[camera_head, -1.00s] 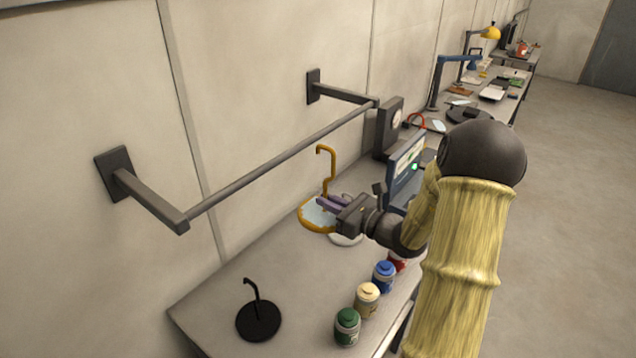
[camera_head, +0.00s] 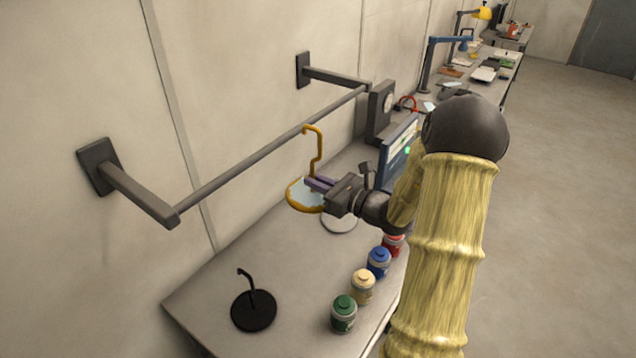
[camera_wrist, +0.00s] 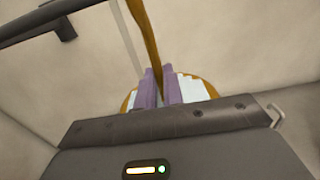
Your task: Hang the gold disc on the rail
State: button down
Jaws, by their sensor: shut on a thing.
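The gold disc (camera_head: 291,199) has a gold rim, a pale face and a tall gold hook. In the head view it is up off the table, with the hook's top overlapping the rail. I cannot tell whether they touch. My gripper (camera_head: 318,186) is shut on the disc, and its purple fingers cover part of it. In the wrist view the fingers (camera_wrist: 159,88) close around the hook's stem, and the gold disc (camera_wrist: 200,88) shows behind them. The dark rail (camera_head: 240,160) runs between two wall brackets. It also shows at upper left in the wrist view (camera_wrist: 35,20).
A black hooked stand (camera_head: 254,310) stands on the table (camera_head: 215,290) at the front left. Several coloured jars, the green one (camera_head: 344,314) nearest, line the right edge. A pale round base (camera_head: 339,222) lies below my gripper. A screen (camera_head: 398,155) and a dark box (camera_head: 380,112) stand behind.

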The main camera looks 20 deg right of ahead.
aim_at(295, 183)
jog(key=shift+a+p+x, duration=0.25)
jog(key=shift+p+x, duration=0.3)
jog(key=shift+x, duration=2.4)
jog(key=shift+w+a+r, duration=0.1)
jog(key=shift+w+a, duration=0.1)
jog(key=shift+w, duration=0.2)
jog(key=shift+w+f+b, duration=0.1)
jog(key=shift+f+b, duration=0.95)
jog(key=shift+f, duration=0.15)
jog(key=c, duration=1.4)
grip_release()
jog(key=shift+c, duration=0.2)
